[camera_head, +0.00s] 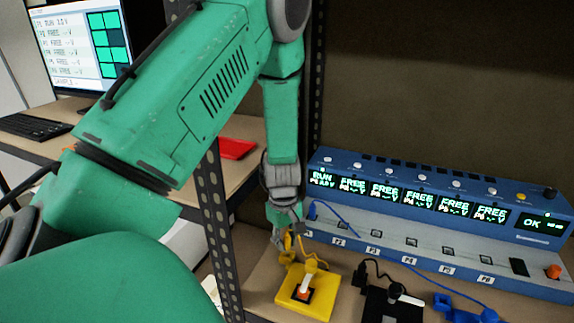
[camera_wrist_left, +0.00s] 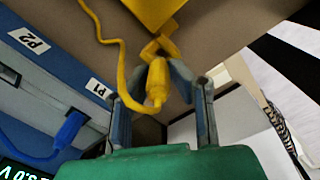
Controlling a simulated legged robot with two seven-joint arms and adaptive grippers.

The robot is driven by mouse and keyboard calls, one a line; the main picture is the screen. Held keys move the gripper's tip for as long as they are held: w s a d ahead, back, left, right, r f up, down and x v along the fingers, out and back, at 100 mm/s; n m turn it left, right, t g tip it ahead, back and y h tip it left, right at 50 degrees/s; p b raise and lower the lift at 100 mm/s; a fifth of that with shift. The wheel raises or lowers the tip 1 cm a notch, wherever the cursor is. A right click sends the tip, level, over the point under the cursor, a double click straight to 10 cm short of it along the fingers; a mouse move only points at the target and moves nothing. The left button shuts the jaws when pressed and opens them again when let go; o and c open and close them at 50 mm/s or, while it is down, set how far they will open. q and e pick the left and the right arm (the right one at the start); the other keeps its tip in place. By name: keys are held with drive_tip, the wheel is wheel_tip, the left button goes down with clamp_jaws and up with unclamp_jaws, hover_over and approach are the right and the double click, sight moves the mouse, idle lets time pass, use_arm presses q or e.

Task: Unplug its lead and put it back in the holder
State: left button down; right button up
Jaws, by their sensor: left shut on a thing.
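My left gripper (camera_head: 284,236) reaches down beside the yellow device (camera_head: 327,301), left of the blue unit. In the left wrist view its fingers (camera_wrist_left: 158,80) are shut on the yellow plug (camera_wrist_left: 157,86) of the yellow lead (camera_wrist_left: 105,37). The plug is at the yellow hook-shaped holder (camera_wrist_left: 166,45) on the device's side; I cannot tell whether it is seated in it. The holder also shows in the head view (camera_head: 288,256), partly behind the gripper. The yellow lead runs to the device's top. My right gripper is not in view.
The blue unit (camera_head: 420,195) has labelled ports and displays reading RUN at the left, then FREE. A blue plug (camera_wrist_left: 70,130) sits by P1. A black device (camera_head: 385,306) and blue holder (camera_head: 462,311) stand to the right. A dark perforated post (camera_head: 222,235) is close left.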

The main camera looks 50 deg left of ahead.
use_arm(q)
drive_tip(key=shift+d+p, duration=0.2)
drive_tip(key=shift+p, duration=0.1)
drive_tip(key=shift+a+p, duration=0.1)
drive_tip(key=shift+p, duration=0.85)
idle(1.8)
drive_tip(key=shift+f+b, duration=0.7)
drive_tip(key=shift+f, duration=0.4)
idle(0.4)
drive_tip(key=c, duration=1.4)
unclamp_jaws()
drive_tip(key=shift+o, duration=0.2)
drive_tip(key=shift+r, duration=0.15)
